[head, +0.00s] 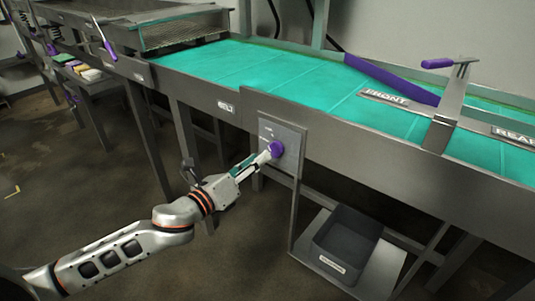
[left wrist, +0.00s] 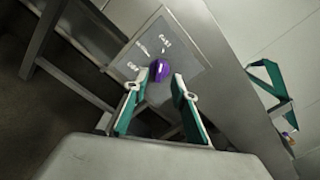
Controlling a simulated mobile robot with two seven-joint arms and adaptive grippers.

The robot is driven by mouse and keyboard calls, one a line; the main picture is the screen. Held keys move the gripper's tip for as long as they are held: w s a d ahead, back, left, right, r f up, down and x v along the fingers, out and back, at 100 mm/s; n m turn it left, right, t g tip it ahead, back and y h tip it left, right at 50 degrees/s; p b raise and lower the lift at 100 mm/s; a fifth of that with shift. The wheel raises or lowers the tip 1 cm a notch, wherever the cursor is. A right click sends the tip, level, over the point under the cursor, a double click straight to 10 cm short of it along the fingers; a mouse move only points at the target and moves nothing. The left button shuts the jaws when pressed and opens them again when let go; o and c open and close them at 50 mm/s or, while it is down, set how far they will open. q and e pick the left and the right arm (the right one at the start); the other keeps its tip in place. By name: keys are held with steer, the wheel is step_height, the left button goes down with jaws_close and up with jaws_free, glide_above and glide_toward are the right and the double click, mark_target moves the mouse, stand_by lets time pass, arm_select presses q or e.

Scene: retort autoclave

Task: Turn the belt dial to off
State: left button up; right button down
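The belt dial is a purple knob (head: 276,149) on a grey panel (head: 283,132) fixed to the side of the conveyor. My left gripper (head: 264,155) reaches the dial from the lower left. In the left wrist view its two fingers (left wrist: 160,84) stand apart on either side of the knob, tips close to it. I cannot tell whether they touch it. My right gripper is not in view.
The conveyor with its teal belt (head: 230,68) runs above the panel. A dark grey bin (head: 346,240) stands on a low shelf at the lower right. A purple-handled lever (head: 437,64) stands over the belt. The floor (head: 100,180) at left is clear.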

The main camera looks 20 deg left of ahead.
mark_target(270, 150)
arm_select(q)
steer(key=shift+x, duration=2.4)
steer(key=shift+d, duration=0.1)
jaws_close()
